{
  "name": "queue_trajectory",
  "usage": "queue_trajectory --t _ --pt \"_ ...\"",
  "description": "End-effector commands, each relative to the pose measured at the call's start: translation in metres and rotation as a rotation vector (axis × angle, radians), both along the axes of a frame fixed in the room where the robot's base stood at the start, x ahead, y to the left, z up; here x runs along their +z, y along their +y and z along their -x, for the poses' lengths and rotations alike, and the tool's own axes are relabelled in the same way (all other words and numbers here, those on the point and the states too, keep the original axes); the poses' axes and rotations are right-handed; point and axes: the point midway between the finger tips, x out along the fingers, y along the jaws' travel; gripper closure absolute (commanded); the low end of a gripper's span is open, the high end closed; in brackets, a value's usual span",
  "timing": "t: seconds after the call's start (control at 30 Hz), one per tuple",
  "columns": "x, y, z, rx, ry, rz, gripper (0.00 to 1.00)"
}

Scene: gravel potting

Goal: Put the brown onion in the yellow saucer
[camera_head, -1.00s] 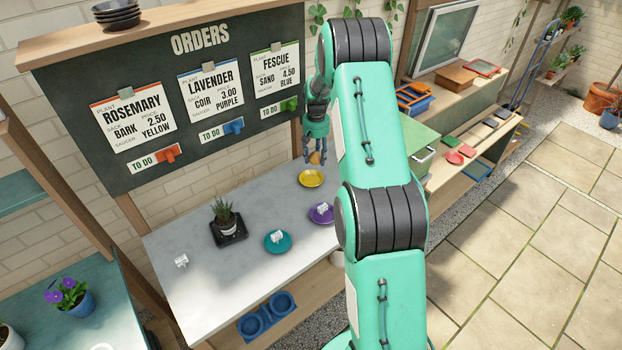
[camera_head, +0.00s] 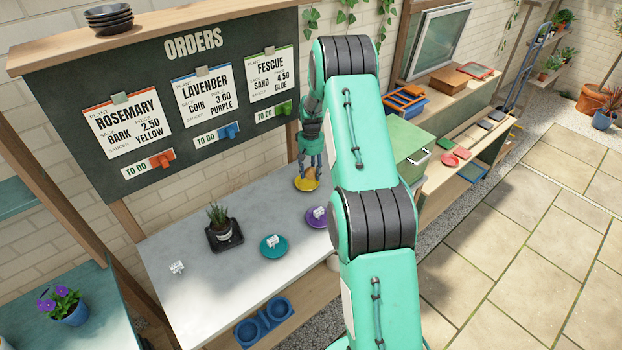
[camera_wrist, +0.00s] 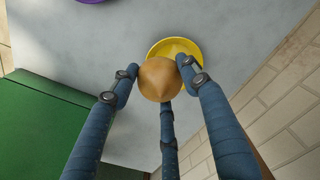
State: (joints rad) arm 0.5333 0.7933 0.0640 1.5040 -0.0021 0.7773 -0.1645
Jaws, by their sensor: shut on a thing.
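The brown onion (camera_wrist: 160,80) is between the fingers of my gripper (camera_wrist: 158,82), which is shut on it in the wrist view. The yellow saucer (camera_wrist: 188,46) lies on the counter just beyond the onion, partly hidden by it and a finger. In the head view my gripper (camera_head: 310,165) is low over the yellow saucer (camera_head: 307,187), and the onion (camera_head: 309,176) is barely visible among the fingers. I cannot tell whether the onion touches the saucer.
A purple saucer (camera_head: 316,222) and a teal saucer (camera_head: 274,254) with white tags lie nearer on the counter (camera_head: 210,290). A potted plant (camera_head: 220,220) stands in a black tray. The orders board (camera_head: 60,80) rises behind. A green box (camera_head: 408,150) stands to the right.

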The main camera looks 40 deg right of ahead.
Motion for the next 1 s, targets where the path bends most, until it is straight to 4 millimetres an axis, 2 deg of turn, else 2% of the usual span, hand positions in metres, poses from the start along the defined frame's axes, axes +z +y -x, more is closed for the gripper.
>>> queue_trajectory --t 0.17,0.47,1.0 --pt "-0.007 0.0 0.0 0.0 0.001 0.0 0.82" --pt "-0.036 0.0 0.0 0.0 0.0 0.0 0.82" --pt "-0.043 0.0 0.0 0.0 0.001 0.0 0.82"
